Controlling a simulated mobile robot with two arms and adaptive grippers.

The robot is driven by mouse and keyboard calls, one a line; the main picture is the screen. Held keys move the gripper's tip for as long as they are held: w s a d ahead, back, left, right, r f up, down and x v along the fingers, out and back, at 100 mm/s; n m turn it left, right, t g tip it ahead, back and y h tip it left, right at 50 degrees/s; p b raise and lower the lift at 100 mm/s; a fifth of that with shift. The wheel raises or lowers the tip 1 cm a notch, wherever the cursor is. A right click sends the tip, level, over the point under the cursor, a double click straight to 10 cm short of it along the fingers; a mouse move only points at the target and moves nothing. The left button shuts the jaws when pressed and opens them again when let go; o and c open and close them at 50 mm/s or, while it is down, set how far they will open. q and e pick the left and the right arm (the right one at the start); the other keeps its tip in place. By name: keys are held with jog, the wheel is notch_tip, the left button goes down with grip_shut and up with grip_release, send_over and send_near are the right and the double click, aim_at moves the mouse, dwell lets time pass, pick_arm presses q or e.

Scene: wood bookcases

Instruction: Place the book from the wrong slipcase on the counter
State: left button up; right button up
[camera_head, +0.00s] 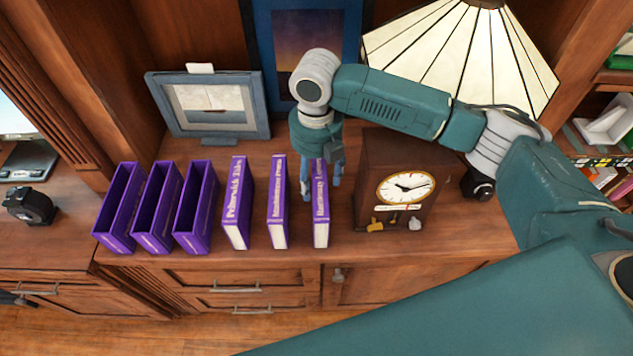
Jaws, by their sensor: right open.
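Three purple slipcases (120,207) (157,207) (196,210) stand in a row on the wooden counter (300,262), open at the top and dark inside. To their right stand three upright purple books with white page edges: a left one (238,203), a middle one (277,203) and a right one (321,215). The titles are too small to read surely. My right gripper (322,182) points down at the right book, its open fingers by the upper part. I cannot tell whether they touch it. My left gripper is out of view.
A clock (402,185) stands close to the right of the right book. A framed picture (208,106) and a lamp (460,55) are behind. A tape measure (30,206) lies at far left. The counter's front strip is clear.

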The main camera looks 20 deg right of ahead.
notch_tip(320, 180, up, 10)
jog(key=b, duration=0.1)
jog(key=shift+f, duration=0.1)
dwell(0.5)
